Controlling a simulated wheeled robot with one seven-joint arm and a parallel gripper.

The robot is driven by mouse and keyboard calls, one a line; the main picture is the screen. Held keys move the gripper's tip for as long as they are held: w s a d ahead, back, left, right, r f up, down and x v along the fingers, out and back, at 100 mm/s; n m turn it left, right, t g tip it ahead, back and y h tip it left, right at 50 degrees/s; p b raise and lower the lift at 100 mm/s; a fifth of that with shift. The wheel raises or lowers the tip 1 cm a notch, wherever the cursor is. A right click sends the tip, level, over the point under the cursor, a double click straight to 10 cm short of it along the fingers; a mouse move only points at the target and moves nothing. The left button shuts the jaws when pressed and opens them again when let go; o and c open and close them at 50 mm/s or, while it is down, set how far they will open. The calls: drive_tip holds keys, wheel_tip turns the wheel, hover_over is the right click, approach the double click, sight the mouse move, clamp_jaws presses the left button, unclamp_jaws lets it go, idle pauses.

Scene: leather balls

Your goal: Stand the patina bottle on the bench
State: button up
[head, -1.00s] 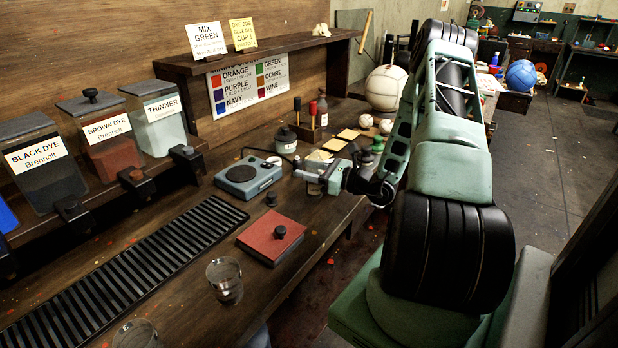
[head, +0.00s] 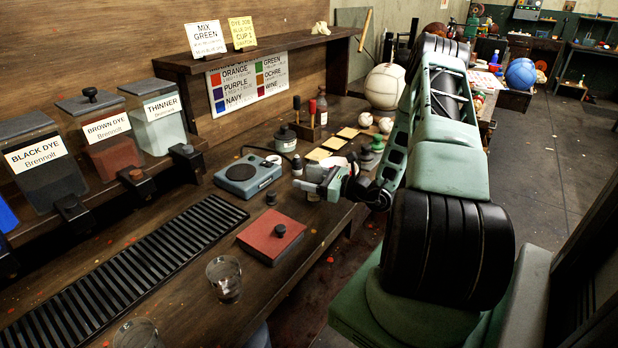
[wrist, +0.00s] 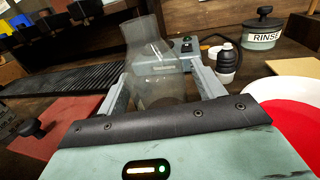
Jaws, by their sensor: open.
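A see-through grey bottle (wrist: 150,72) with a narrower neck, which I take to be the patina bottle, shows between my fingers in the wrist view. Its base is hidden behind the gripper body, so I cannot tell whether it touches the bench. My gripper (wrist: 163,88) is open, with one finger on each side of the bottle. In the head view my gripper (head: 308,187) is low over the front part of the wooden bench (head: 205,318); the bottle is not clear there.
A grey device with a round black top (head: 248,174) stands beyond the gripper. A small dark bottle (wrist: 228,60) and the RINSE pot (wrist: 263,30) are close by. A red block with a knob (head: 270,238), a glass (head: 223,280) and a black grate (head: 150,270) lie nearer.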

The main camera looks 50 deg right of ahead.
drive_tip(key=b+v, duration=0.3)
drive_tip(key=v, duration=0.9)
drive_tip(key=shift+r, duration=0.15)
